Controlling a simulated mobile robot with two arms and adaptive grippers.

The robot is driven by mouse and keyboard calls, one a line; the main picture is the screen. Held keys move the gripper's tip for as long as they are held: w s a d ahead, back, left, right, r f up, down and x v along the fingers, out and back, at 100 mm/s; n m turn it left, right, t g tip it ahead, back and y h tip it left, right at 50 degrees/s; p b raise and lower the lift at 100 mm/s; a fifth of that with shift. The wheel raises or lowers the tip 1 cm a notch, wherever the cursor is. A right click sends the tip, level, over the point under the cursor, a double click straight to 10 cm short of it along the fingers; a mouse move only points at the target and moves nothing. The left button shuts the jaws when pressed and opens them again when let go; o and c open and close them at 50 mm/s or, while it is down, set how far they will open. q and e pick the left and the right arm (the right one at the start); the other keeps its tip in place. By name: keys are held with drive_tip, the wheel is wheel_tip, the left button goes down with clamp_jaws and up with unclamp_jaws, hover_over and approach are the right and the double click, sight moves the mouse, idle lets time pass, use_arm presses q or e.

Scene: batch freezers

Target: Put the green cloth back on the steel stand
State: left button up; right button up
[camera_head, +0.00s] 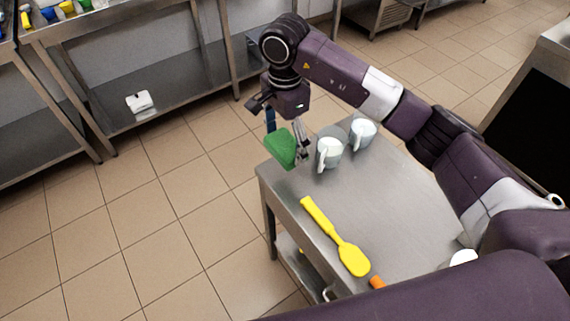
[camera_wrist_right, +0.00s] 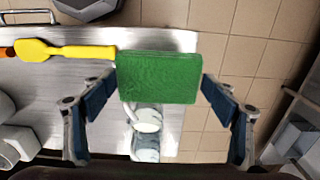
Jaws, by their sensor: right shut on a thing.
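The green cloth (camera_head: 279,148) is a flat folded block, held at the far left corner of the steel stand (camera_head: 385,205). My right gripper (camera_head: 286,138) points down and is shut on it. In the right wrist view the cloth (camera_wrist_right: 158,78) spans the space between the two fingers of my right gripper (camera_wrist_right: 159,84), with the stand top (camera_wrist_right: 60,85) behind it. Whether the cloth touches the stand top I cannot tell. My left gripper is not in view.
Two pale mugs, a nearer one (camera_head: 329,153) and a farther one (camera_head: 362,133), stand close to the right of the cloth. A yellow spatula (camera_head: 335,237) lies along the stand's left side. The stand's middle is clear. Steel shelving (camera_head: 170,95) stands beyond open floor.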

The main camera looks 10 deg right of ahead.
wheel_tip(320, 180, down, 5)
drive_tip(key=shift+f+p, duration=0.2)
drive_tip(key=shift+p, duration=0.2)
wheel_tip(320, 180, down, 5)
drive_tip(key=shift+f+p, duration=0.1)
drive_tip(key=shift+p, duration=0.4)
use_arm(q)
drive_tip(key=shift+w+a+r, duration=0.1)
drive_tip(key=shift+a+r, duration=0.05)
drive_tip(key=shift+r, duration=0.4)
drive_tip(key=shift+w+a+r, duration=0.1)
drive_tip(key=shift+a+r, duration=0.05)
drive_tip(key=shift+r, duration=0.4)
use_arm(e)
drive_tip(key=shift+f+b, duration=0.15)
drive_tip(key=shift+b, duration=0.15)
drive_tip(key=o, duration=1)
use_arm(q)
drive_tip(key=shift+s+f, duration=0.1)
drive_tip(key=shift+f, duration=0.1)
